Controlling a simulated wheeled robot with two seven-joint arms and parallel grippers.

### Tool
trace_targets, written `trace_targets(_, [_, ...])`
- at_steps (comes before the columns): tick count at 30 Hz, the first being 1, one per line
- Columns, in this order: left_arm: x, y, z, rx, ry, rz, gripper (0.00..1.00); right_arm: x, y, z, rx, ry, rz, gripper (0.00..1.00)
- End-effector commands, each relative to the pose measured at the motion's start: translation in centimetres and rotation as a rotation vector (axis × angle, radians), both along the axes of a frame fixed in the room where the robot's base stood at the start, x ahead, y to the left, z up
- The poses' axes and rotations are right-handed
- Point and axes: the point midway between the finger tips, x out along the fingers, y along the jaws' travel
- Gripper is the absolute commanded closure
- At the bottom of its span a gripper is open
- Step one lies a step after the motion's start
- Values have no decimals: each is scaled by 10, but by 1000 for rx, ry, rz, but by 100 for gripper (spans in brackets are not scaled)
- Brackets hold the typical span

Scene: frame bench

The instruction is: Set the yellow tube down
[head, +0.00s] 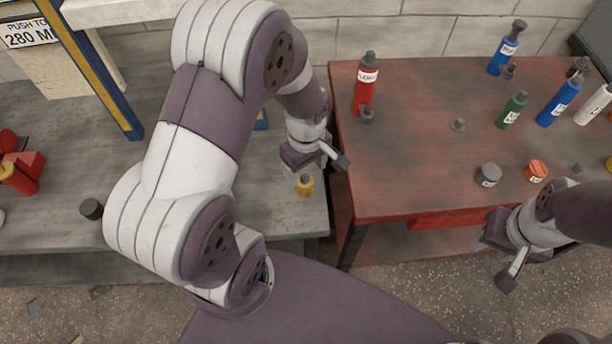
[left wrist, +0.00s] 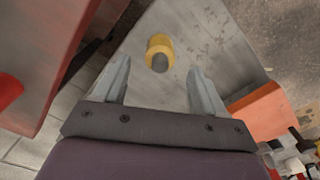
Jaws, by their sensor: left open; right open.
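The yellow tube (head: 305,185) is short, with a dark grey top, and stands on the grey bench (head: 60,200) near its right edge. It also shows in the left wrist view (left wrist: 159,50), beyond the fingertips. My left gripper (head: 325,163) is open and empty, just above and behind the tube in the head view, and apart from it. In the left wrist view the two fingers (left wrist: 158,80) are spread with nothing between them. My right gripper (head: 499,260) is open and empty in front of the red table (head: 420,140).
A narrow gap separates the bench from the red table. The table holds a red bottle (head: 365,85), blue bottles (head: 560,100), a green bottle (head: 511,110), a grey jar (head: 488,175) and an orange-topped jar (head: 536,170). A black cap (head: 91,209) lies on the bench's front left.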

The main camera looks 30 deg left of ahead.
Motion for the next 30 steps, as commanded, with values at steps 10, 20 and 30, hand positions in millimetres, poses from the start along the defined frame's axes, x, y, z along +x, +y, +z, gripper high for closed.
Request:
trace_targets(10, [-3, -2, 61, 1, -12, -103, 29, 0, 0, 8, 0, 0, 0, 57])
trace_targets(20, [-42, -16, 94, 56, -101, -1064, 29, 0, 0, 8, 0, 0, 0, 57])
trace_targets(30, [-44, -17, 95, 63, -106, -1128, 29, 0, 0, 8, 0, 0, 0, 57])
